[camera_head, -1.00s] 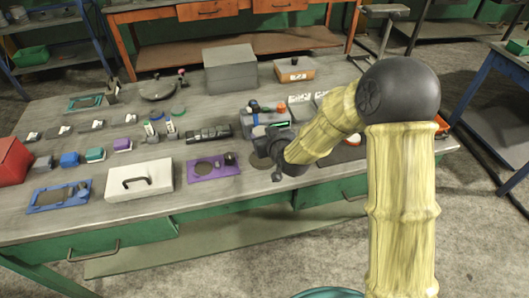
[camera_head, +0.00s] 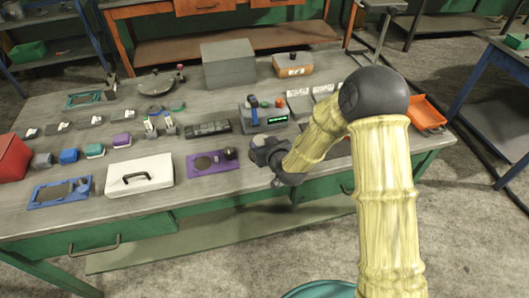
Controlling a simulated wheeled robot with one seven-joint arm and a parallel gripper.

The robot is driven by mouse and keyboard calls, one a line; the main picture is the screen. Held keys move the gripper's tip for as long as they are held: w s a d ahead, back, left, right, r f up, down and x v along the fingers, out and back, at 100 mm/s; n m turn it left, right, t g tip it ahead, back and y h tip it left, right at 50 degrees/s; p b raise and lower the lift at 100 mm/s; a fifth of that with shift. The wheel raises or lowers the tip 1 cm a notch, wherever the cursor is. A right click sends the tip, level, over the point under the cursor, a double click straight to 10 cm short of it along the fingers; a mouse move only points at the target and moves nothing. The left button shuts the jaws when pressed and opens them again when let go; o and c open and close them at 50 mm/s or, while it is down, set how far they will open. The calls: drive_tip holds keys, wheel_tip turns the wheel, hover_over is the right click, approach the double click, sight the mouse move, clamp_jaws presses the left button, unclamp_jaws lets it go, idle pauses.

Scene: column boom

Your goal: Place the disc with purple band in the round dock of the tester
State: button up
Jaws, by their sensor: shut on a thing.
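The tester appears to be the grey device (camera_head: 253,119) with a lit green display, right of the table's middle. I cannot make out its round dock. My gripper (camera_head: 262,150) is over the front part of the table, just in front of the tester and right of the purple plate. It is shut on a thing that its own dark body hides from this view. I cannot see a purple band, so I cannot tell whether this is the disc. Green and blue round pieces (camera_head: 178,107) lie left of the tester.
A purple plate (camera_head: 228,167) with a round dark area, a white box (camera_head: 150,185) with a handle and a blue plate (camera_head: 45,195) line the front edge. A black block row (camera_head: 208,128) stands left of the tester. A grey box (camera_head: 229,65) stands behind.

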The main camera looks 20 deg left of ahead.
drive_tip(key=shift+f, duration=2.05)
drive_tip(key=shift+f, duration=0.1)
drive_tip(key=o, duration=1.2)
drive_tip(key=shift+s+d, duration=0.1)
drive_tip(key=b+v, duration=0.1)
drive_tip(key=v, duration=1.1)
